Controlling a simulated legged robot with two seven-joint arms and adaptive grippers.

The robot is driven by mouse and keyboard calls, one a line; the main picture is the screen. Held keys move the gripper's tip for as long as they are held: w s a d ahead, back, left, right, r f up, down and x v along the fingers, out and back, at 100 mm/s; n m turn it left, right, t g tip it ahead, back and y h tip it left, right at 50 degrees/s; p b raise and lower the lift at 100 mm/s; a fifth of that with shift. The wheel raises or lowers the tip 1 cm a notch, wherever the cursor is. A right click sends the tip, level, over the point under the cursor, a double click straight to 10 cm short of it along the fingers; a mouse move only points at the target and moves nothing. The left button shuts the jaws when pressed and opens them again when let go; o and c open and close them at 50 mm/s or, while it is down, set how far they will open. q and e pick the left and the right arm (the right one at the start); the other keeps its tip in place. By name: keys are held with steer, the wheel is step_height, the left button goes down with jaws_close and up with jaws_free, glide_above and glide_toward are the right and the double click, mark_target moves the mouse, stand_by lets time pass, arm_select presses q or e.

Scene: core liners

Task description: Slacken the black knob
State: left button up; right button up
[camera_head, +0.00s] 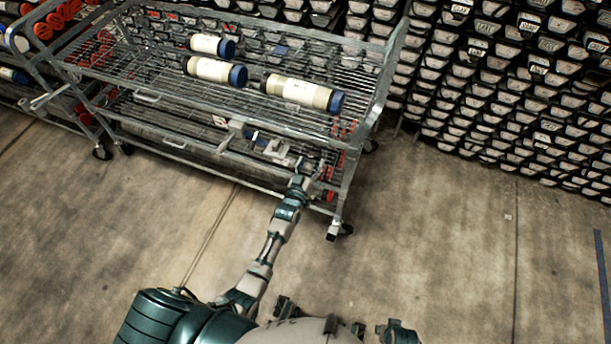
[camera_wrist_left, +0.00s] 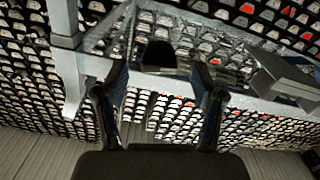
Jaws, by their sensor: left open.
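In the head view my left gripper (camera_head: 312,170) is at the cart's front right end, by the lower shelf. The knob cannot be made out there.
The wire cart (camera_head: 165,110) carries several cream tubes with blue caps, such as one at the right (camera_head: 300,92). Its front right post (camera_head: 345,195) stands close to my left gripper. Stacked core trays (camera_head: 520,90) fill the back. The concrete floor (camera_head: 450,230) at right is clear.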

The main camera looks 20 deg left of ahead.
arm_select(q)
steer(key=s, duration=0.8)
steer(key=shift+s+a, duration=0.1)
steer(key=shift+a, duration=0.05)
